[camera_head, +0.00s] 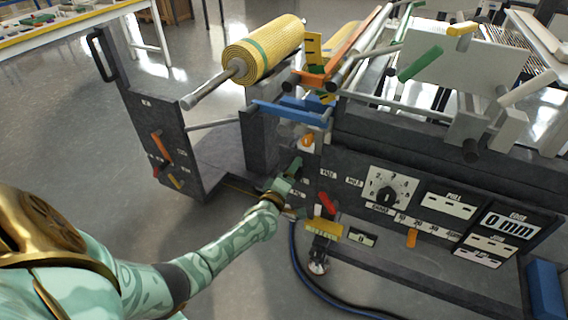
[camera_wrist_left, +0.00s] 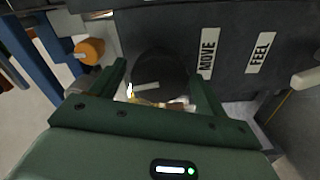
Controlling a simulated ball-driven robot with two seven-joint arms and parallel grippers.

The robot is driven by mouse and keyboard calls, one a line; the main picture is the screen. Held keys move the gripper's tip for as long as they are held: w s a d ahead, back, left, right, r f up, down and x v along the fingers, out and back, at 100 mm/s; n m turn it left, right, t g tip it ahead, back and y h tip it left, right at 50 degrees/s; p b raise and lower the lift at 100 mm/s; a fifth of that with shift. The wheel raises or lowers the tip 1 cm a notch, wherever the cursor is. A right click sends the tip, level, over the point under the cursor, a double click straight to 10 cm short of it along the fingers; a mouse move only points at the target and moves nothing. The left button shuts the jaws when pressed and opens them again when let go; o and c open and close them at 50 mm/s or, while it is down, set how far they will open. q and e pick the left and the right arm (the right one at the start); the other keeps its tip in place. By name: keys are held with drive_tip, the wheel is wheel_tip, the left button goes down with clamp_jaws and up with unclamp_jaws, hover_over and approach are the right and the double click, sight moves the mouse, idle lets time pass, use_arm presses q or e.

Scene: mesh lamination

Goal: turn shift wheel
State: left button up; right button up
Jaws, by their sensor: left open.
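A dark, round wheel (camera_wrist_left: 158,68) shows in the left wrist view on the front of the black machine, beside labels that read "MOVE" and "FEEL". It carries a small light mark near its lower left. My left gripper (camera_wrist_left: 161,84) is open, with one green finger on each side of the wheel. I cannot tell whether the fingers touch it. In the head view my left gripper (camera_head: 289,170) is at the left end of the machine's front panel, and the wheel is hidden there. My right gripper is in neither view.
An orange knob (camera_head: 307,141) sits just above my left gripper, below a blue bar (camera_head: 290,113). A red lever (camera_head: 327,203), a yellow handle (camera_head: 324,229) and a numbered dial (camera_head: 388,190) are to the right. A yellow mesh roll (camera_head: 262,50) is above.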

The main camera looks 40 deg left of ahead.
use_arm(q)
drive_tip(key=p+v, duration=0.5)
drive_tip(key=v, duration=1.1)
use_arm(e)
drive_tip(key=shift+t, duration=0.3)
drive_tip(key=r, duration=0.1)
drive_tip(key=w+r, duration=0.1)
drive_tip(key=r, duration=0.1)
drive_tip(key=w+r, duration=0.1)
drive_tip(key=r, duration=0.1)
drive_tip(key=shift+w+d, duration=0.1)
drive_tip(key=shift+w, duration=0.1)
use_arm(q)
drive_tip(key=shift+d, duration=0.1)
